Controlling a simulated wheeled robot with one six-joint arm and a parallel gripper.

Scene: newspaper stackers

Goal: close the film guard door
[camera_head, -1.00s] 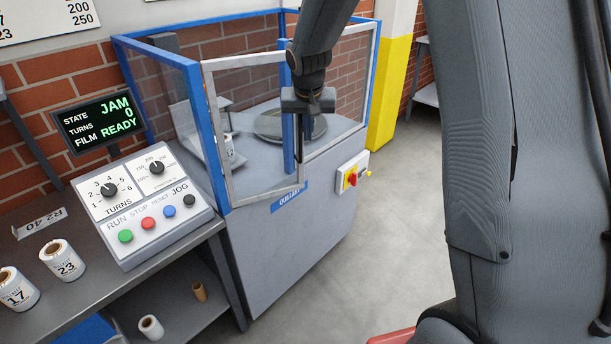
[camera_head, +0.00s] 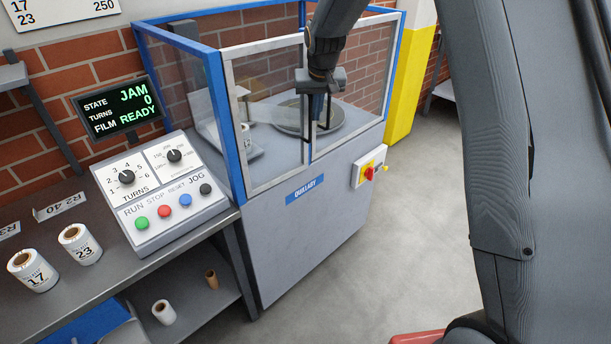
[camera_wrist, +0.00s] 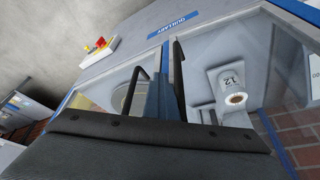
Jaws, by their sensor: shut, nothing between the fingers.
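The film guard door (camera_head: 268,62) is a clear panel in a pale grey frame at the front left of the blue-framed machine. In the head view it lies about in line with the machine's front, its lower rail along the cabinet top. I cannot tell whether a small gap is left.
A control panel (camera_head: 160,188) with coloured buttons and a display (camera_head: 118,106) reading JAM, 0, READY stand left. A red-yellow switch (camera_head: 369,170) juts from the cabinet front (camera_head: 310,235). The floor at right is clear.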

